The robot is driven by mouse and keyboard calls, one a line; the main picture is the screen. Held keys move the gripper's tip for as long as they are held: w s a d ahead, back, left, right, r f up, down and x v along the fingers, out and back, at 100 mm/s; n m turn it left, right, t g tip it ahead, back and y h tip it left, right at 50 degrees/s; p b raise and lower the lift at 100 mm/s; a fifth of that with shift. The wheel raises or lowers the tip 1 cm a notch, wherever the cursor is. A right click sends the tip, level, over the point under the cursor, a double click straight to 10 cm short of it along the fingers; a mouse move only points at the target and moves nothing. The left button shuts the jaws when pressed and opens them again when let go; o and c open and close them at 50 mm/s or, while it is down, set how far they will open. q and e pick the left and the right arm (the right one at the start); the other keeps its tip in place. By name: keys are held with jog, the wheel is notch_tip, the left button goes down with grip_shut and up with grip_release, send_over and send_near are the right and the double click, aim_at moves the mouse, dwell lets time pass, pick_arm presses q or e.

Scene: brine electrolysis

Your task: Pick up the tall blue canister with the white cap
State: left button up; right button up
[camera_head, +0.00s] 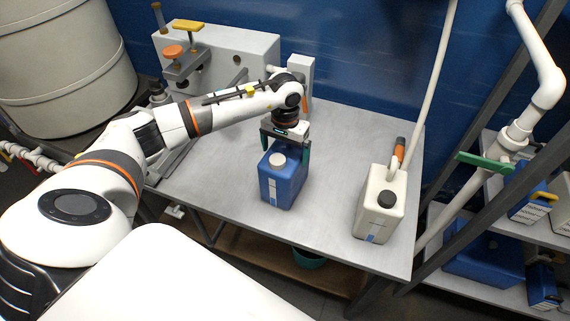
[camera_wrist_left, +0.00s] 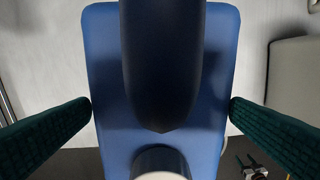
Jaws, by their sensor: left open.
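The tall blue canister (camera_head: 281,181) with the white cap (camera_head: 278,159) stands upright on the grey table, near its front edge. My left gripper (camera_head: 287,152) is right above and around the canister's upper part, with one finger on each side. In the left wrist view the blue canister (camera_wrist_left: 104,60) lies between the two green fingers (camera_wrist_left: 160,108), which are open. The left fingertip looks very close to the canister's side; whether it touches, I cannot tell. The white cap (camera_wrist_left: 160,164) shows at the bottom edge.
A white canister (camera_head: 380,205) with a black cap stands to the right on the grey table (camera_head: 327,200). A shelf (camera_head: 505,255) with blue containers stands at the right, beside white pipes (camera_head: 535,70).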

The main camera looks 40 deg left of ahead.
pick_arm(q)
jog(key=c, duration=1.8)
jog(key=shift+w+r, duration=0.1)
